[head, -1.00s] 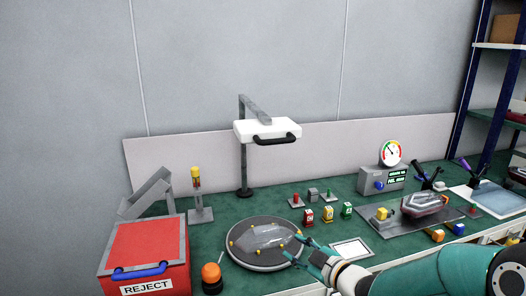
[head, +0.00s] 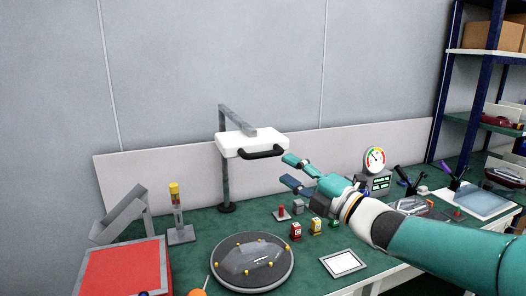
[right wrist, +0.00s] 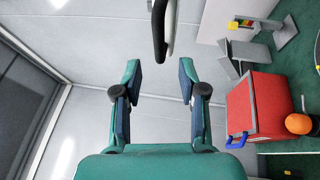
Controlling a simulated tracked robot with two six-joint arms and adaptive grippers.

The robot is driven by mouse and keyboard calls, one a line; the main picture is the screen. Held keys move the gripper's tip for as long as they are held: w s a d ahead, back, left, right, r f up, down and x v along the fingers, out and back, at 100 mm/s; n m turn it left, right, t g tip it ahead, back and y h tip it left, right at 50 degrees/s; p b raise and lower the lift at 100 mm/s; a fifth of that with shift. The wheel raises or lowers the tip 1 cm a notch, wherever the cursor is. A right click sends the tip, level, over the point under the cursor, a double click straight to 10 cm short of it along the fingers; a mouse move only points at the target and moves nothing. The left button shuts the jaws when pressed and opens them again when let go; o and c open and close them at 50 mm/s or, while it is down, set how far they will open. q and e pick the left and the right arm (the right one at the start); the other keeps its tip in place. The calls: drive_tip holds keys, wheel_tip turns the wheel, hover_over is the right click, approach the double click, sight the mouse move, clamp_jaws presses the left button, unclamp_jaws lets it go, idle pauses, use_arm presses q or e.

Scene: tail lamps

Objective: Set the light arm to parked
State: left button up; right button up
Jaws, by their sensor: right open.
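The light arm is a grey post with a boom and a white lamp head (head: 238,141) at its end. A black handle (head: 262,153) runs along the lamp head's front edge. My right gripper (head: 286,171) is open, just right of the handle in the head view, with its fingers pointing left toward it. In the right wrist view the black handle (right wrist: 159,30) stands beyond the open fingertips (right wrist: 160,75), roughly centred between them, with nothing held. My left gripper is not in view.
A round turntable (head: 252,284) with a clear lamp cover sits below. A red reject bin (head: 125,272) stands at the left; it also shows in the right wrist view (right wrist: 262,108). Small coloured blocks, a white-framed pad (head: 343,262) and a gauge (head: 375,160) are on the green bench.

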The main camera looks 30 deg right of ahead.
sight(264, 155)
drive_tip(key=p+x, duration=0.2)
drive_tip(key=x, duration=0.6)
drive_tip(key=shift+w, duration=0.35)
clamp_jaws()
